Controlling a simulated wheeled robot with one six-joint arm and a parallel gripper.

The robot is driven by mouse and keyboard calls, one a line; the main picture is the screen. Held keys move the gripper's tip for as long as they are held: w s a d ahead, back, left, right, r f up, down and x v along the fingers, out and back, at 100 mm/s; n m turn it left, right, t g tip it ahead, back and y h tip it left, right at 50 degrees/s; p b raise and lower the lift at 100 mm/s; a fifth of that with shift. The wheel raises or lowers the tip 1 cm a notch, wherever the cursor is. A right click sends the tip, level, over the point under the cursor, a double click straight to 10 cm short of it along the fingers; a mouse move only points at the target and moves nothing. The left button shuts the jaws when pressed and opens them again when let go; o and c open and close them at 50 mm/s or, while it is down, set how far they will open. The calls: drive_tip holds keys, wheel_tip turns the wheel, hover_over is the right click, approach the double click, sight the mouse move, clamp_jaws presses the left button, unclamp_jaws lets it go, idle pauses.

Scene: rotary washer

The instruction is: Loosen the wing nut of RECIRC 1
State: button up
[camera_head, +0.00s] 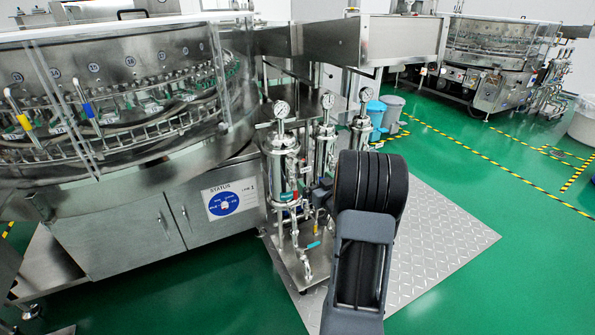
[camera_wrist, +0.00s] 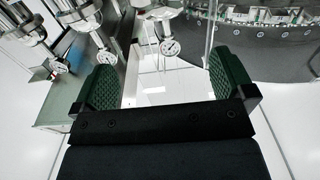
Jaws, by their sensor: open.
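Several steel filter housings with round gauges stand beside the washer in the head view; the nearest housing (camera_head: 285,165) has a gauge (camera_head: 281,109) on top. Another housing (camera_head: 326,150) stands to its right, partly behind my arm. No RECIRC 1 label is readable, and no wing nut can be told apart at this size. My gripper (camera_wrist: 162,82) is open in the wrist view, its two green-padded fingers wide apart with nothing between them. A gauge (camera_wrist: 170,47) shows beyond the fingers, apart from them. The head view does not show my fingertips.
The round washer (camera_head: 120,110) with its clear guard fills the left of the head view. A steel channel (camera_head: 320,42) overhangs the housings. A chequered metal plate (camera_head: 450,235) lies right of them on the green floor.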

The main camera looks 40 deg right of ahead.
sight(298, 163)
drive_tip(key=w, duration=0.4)
drive_tip(key=w+d+b, duration=0.1)
drive_tip(key=w, duration=0.3)
drive_tip(key=w+b, duration=0.1)
drive_tip(key=w, duration=0.4)
drive_tip(key=shift+d, duration=0.4)
drive_tip(key=c, duration=0.9)
